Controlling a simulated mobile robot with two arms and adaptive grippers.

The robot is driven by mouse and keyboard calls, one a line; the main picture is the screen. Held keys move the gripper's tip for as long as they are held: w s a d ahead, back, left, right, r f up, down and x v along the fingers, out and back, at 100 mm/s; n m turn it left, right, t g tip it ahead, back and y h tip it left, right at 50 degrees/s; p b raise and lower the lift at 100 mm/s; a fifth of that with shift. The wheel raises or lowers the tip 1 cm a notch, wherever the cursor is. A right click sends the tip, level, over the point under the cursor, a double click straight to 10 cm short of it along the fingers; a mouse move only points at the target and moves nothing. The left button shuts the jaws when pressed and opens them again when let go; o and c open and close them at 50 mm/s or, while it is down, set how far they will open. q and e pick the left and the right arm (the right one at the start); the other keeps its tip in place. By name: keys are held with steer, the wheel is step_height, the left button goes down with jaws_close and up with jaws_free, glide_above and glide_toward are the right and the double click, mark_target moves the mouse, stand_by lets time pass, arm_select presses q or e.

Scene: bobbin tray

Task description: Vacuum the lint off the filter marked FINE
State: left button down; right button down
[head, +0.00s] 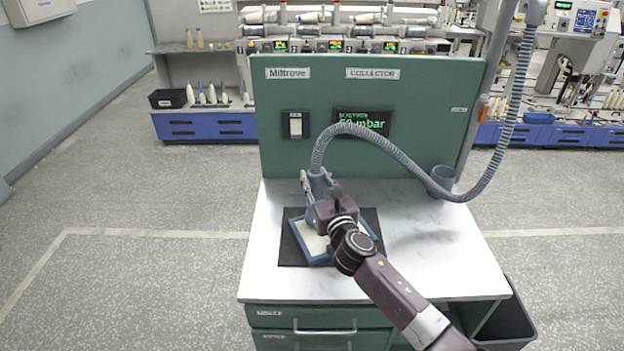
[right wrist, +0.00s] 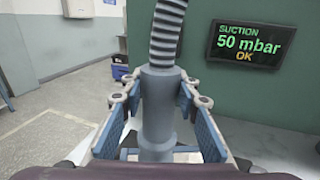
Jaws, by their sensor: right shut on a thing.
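My right gripper (head: 318,190) is shut on the grey nozzle (head: 314,182) of the suction hose, which stands upright above the work mat. In the right wrist view the nozzle (right wrist: 159,110) sits between the blue finger pads. A blue-framed filter (head: 312,256) with a pale face lies on the dark mat (head: 292,254), under my gripper and wrist. They cover much of it, and I cannot read a mark on it or make out lint. The ribbed hose (head: 400,160) arcs from the nozzle to the right. My left gripper is not in view.
The suction display (right wrist: 245,44) reads 50 mbar OK. A switch (head: 295,125) is on the green panel (head: 420,95). A grey cup-like holder (head: 441,178) stands at the bench's back right. The white bench top (head: 430,250) is clear right of the mat.

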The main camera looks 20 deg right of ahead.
steer(key=w+d, duration=0.1)
steer(key=d, duration=0.7)
steer(key=shift+w, duration=0.25)
steer(key=shift+r, duration=0.1)
stand_by(1.0)
step_height(320, 180, up, 6)
steer(key=p, duration=0.6)
stand_by(0.5)
